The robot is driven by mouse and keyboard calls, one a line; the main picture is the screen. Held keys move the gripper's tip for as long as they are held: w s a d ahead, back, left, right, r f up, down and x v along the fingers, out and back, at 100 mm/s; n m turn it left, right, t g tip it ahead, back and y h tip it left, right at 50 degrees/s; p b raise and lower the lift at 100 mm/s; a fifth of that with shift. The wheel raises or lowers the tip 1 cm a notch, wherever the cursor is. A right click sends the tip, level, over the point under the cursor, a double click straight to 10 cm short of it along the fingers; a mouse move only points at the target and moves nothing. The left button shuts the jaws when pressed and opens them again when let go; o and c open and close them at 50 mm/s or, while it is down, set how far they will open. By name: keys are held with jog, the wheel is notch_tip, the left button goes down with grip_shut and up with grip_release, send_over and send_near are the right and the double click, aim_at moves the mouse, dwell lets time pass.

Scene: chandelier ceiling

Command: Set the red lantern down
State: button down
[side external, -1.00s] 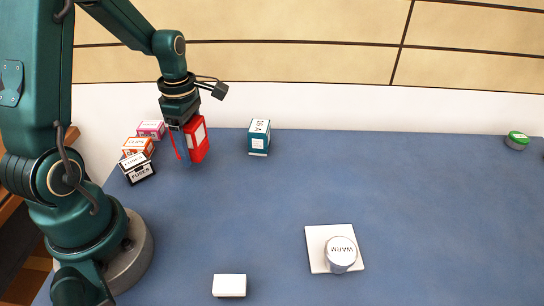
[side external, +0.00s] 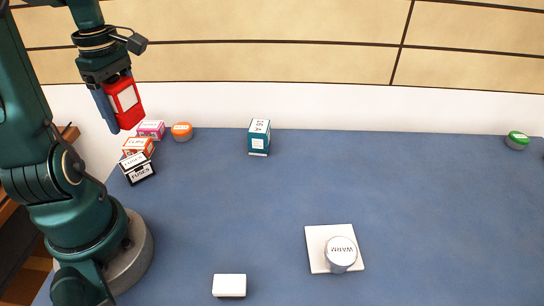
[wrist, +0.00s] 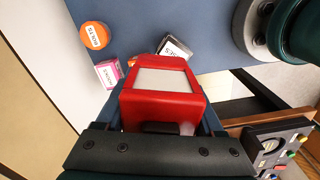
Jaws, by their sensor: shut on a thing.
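The red lantern (side external: 126,97) is a red block with a pale panel on its face. My gripper (side external: 117,116) is shut on it and holds it in the air over the far left corner area of the table, in the side view. In the wrist view the lantern (wrist: 159,104) fills the space between my fingers, slightly tilted away, its pale panel (wrist: 163,80) facing the camera. The blue table (side external: 240,200) lies below it, and nothing supports the lantern from beneath.
Pink (side external: 151,129), orange (side external: 138,146) and black (side external: 137,167) boxes and an orange-topped tin (side external: 182,131) stand at the far left. A teal box (side external: 259,138) stands right of them. A silver tin (side external: 341,254) sits on a white square (side external: 315,238). The table's middle is clear.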

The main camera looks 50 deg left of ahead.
jog(key=w+d+r+m, duration=0.2)
jog(key=w+m, duration=0.5)
jog(key=w, duration=0.2)
jog(key=m, duration=0.8)
send_over(294, 180)
jog(key=f, duration=0.9)
jog(key=shift+a, duration=0.3)
jog(key=shift+d+f, duration=0.3)
jog(key=shift+d, duration=0.05)
jog(key=shift+w+f, duration=0.1)
jog(key=shift+f, duration=1.75)
jog(key=shift+f, duration=0.1)
grip_release()
jog(key=shift+f, duration=0.1)
